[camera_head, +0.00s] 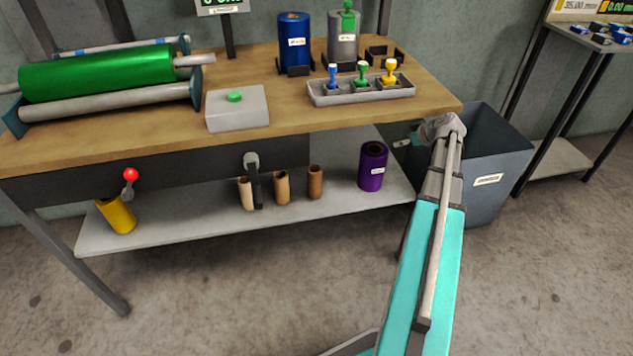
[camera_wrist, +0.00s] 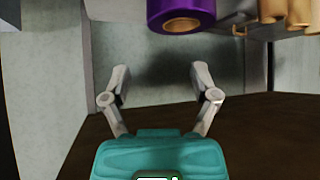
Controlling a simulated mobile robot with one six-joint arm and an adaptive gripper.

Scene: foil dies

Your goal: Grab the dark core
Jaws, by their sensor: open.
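The dark core (camera_head: 315,181) is the rightmost and darkest brown of the three cardboard tubes standing on the lower shelf. The middle brown core (camera_head: 281,187) and the pale core (camera_head: 246,193) stand to its left. In the wrist view several tan tubes show at the top right edge, cut off; their shades look too alike there to tell which is dark. My gripper (camera_wrist: 160,75) is open with nothing between its fingers. In the head view my arm reaches to the bench's right end; the fingers cannot be made out there. The gripper is apart from the cores.
A purple roll (camera_head: 373,166) stands on the lower shelf (camera_head: 200,228), right of the dark core; it also shows at the wrist view's top (camera_wrist: 180,20). The bench top (camera_head: 300,107) overhangs the shelf. A grey bin (camera_head: 490,150) stands right. A yellow roll (camera_head: 117,214) is far left.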

